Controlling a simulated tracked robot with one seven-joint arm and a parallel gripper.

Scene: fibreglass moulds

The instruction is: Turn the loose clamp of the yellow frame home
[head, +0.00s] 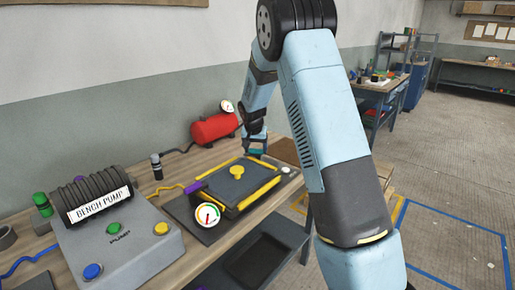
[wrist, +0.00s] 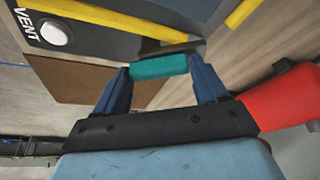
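The yellow frame (head: 262,195) lies as yellow bars around a dark mould on the bench. Two yellow bars (wrist: 105,14) of it show in the wrist view. The clamp has a dark lever (wrist: 170,47) and a teal grip (wrist: 160,66), and sits by the frame's corner. My gripper (wrist: 160,70) has its two blue fingers at the two ends of the teal grip, with no clear gap at either end. In the head view my gripper (head: 256,148) is small at the far end of the mould, and its contact is hard to see there.
A white vent button (wrist: 54,33) is on the dark plate. A red tank (head: 214,128) stands on the bench behind the mould and shows close to the right finger in the wrist view (wrist: 285,97). A round gauge (head: 208,215) and the bench pump (head: 115,245) are at the near side.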

